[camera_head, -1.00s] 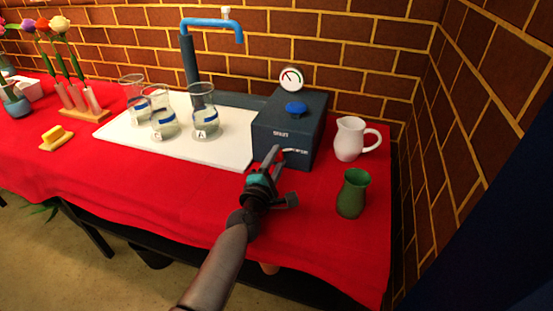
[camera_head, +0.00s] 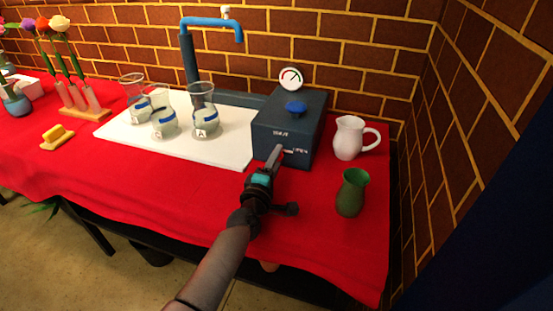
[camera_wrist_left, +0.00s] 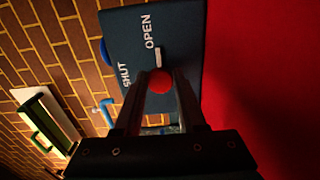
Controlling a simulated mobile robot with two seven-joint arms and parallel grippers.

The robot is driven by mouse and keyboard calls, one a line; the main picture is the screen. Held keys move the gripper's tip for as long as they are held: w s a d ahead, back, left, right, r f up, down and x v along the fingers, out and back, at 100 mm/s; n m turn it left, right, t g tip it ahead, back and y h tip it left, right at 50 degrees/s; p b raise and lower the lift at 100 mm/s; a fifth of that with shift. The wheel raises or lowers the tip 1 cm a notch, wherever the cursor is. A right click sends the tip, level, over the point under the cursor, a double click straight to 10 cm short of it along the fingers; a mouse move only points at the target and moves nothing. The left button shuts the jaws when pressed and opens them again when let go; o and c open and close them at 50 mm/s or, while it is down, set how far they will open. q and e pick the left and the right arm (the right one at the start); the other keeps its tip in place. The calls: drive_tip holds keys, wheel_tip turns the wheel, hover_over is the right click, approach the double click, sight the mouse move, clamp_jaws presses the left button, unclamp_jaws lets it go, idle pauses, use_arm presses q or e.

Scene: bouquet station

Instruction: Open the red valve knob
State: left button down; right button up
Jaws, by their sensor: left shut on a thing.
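The red valve knob (camera_wrist_left: 160,81) shows in the left wrist view between my left gripper's fingertips (camera_wrist_left: 162,84). My left gripper is shut on it. The dark blue valve box (camera_head: 290,118) carries the words SHUT and OPEN, with a pale slot (camera_wrist_left: 158,57) beyond the knob. In the head view my left gripper (camera_head: 277,156) reaches the box's front face from the lower left, and its fingers mostly hide the knob. My right gripper is not in view.
A blue knob (camera_head: 295,109) and a round gauge (camera_head: 291,78) top the box. A white jug (camera_head: 348,140) and green vase (camera_head: 351,192) stand to its right. Several glass vessels stand on the white board (camera_head: 225,150) to its left, below the blue tap (camera_head: 212,23).

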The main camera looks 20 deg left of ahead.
use_arm(q)
drive_tip(key=c, duration=0.5)
unclamp_jaws()
drive_tip(key=shift+s, duration=0.1)
